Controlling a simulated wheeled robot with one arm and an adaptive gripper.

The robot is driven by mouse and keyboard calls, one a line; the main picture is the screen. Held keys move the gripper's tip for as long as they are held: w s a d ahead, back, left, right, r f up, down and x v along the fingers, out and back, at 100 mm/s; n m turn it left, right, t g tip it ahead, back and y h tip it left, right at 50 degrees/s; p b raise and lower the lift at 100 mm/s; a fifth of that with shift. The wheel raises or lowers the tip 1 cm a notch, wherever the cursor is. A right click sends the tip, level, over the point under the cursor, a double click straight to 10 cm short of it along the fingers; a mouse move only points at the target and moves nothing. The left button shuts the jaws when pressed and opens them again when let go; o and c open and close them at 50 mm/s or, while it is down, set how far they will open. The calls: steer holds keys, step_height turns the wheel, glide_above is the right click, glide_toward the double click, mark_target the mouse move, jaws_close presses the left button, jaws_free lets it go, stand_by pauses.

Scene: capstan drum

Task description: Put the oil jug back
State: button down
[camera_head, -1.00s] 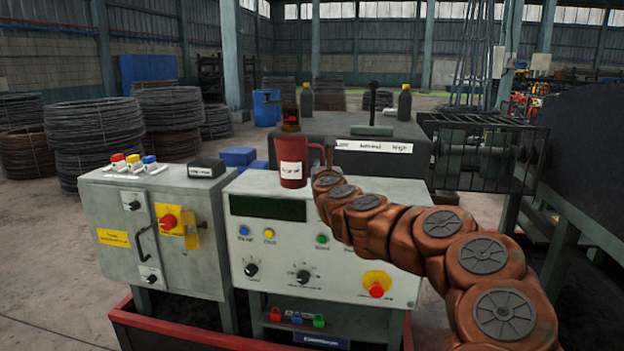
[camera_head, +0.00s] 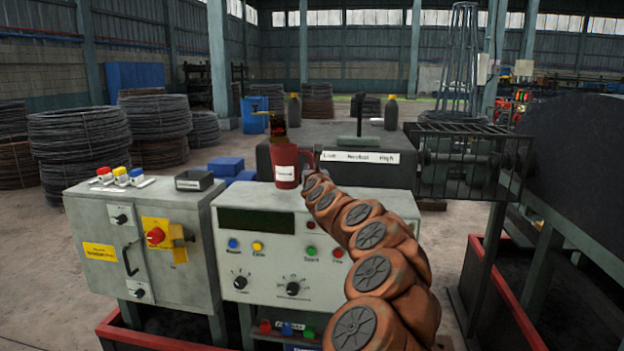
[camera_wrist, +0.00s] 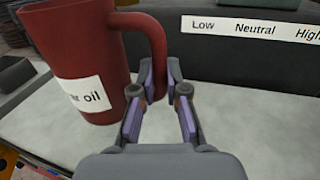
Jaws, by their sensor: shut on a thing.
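The oil jug (camera_head: 287,166) is dark red with a white label and stands upright at the back of the control console's top. It also shows large at the left of the wrist view (camera_wrist: 75,50), with part of its label reading "oil". Its handle (camera_wrist: 157,45) points toward my gripper (camera_wrist: 160,92). My gripper's fingers are closed around the lower part of the handle. In the head view my gripper is mostly hidden behind my arm. The jug's base appears to be on or just above the console top; I cannot tell which.
The console (camera_head: 300,250) has buttons and knobs on its front. A grey box with a Low, Neutral, High strip (camera_head: 360,157) and a lever stands behind the jug. A small dark tray (camera_head: 194,181) is on the cabinet at left. Two dark bottles (camera_head: 390,113) stand farther back.

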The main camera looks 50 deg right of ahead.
steer(key=shift+x, duration=1.05)
steer(key=shift+d, duration=0.25)
steer(key=shift+f+p, duration=0.35)
steer(key=shift+f, duration=1.45)
steer(key=shift+f+b, duration=0.15)
steer(key=shift+b, duration=0.15)
steer(key=c, duration=1.2)
jaws_free()
steer(key=shift+p, duration=0.35)
